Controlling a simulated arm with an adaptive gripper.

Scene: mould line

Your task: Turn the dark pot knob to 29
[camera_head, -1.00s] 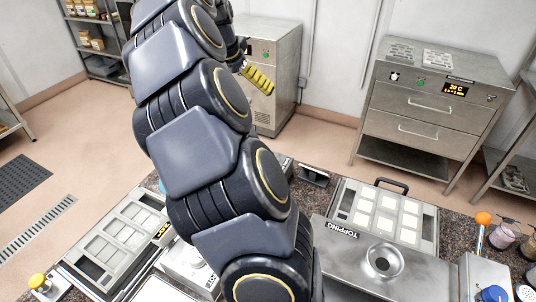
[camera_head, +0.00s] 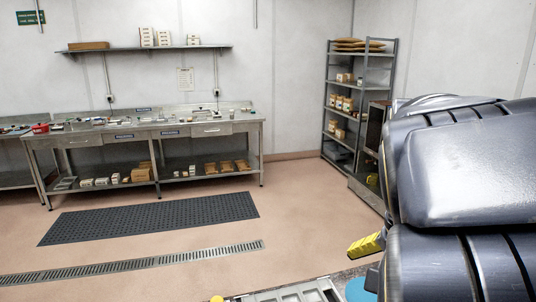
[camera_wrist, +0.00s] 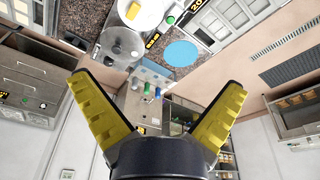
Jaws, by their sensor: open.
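My gripper (camera_wrist: 158,85) is open and empty in the wrist view, its two yellow fingers spread wide apart. One yellow finger (camera_head: 366,244) shows in the head view at the right, beside my arm. In the wrist view, a round pale pot-like unit (camera_wrist: 146,14) stands at the top, with a small amber display (camera_wrist: 152,41) and a green spot beside it. A metal unit with a round top (camera_wrist: 122,44) is next to it. I cannot make out the dark pot's knob or its setting in either view. The fingers touch nothing that I can see.
A blue disc (camera_wrist: 181,53) lies on the speckled counter (camera_wrist: 186,25). In the head view, a steel workbench (camera_head: 140,130), a shelf rack (camera_head: 358,95) and a dark floor mat (camera_head: 150,217) stand far off. Open floor lies between. My arm hides the right side.

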